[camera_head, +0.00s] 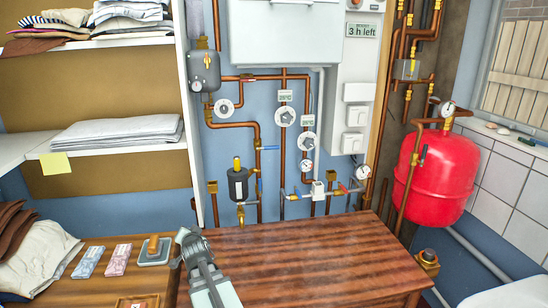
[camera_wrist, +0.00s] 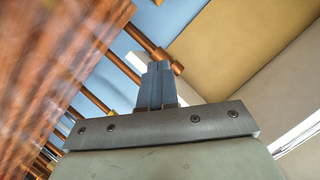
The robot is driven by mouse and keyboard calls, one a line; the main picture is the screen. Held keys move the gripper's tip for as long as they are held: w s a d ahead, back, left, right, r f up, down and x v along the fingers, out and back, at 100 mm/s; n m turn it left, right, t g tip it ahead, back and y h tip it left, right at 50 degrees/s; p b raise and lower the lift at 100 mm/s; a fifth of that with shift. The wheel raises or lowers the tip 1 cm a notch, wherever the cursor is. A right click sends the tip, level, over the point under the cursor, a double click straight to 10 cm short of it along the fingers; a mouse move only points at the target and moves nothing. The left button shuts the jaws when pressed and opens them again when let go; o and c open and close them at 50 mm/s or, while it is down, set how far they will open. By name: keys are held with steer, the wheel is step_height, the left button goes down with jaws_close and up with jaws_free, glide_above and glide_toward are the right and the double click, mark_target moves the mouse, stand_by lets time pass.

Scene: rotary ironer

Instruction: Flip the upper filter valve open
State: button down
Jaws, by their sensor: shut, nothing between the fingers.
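The filter looks to be the dark canister (camera_head: 238,184) on the wall pipes, with a yellow fitting on top and a brass fitting below. I cannot tell for sure which one is the upper filter valve. My gripper (camera_head: 183,236) is low over the left end of the wooden table, below and left of the canister, apart from it. In the wrist view my gripper (camera_wrist: 159,66) is shut and empty; no valve is recognisable there.
The wooden table (camera_head: 310,255) is bare in front of the pipes. Gauges, more pipes and coloured levers fill the wall to the right, with a red tank (camera_head: 436,172) beyond. A shelf unit (camera_head: 100,95) with folded cloth stands at left, its side panel near the canister.

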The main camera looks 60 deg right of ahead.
steer(key=s+d+r+m+t+h, duration=0.3)
steer(key=s+d+r+m+h, duration=0.15)
steer(key=d+r, duration=0.35)
steer(key=s+d+r+m+t+h, duration=0.35)
steer(key=s+d+r+m, duration=0.2)
steer(key=d, duration=0.45)
steer(key=m+h, duration=0.2)
steer(key=m, duration=0.1)
glide_toward(268, 148)
steer(key=w+d+r, duration=0.2)
steer(key=d+r, duration=0.1)
steer(key=d, duration=0.2)
steer(key=shift+w+r+g, duration=0.2)
steer(key=shift+w+g, duration=0.1)
steer(key=shift+g, duration=0.15)
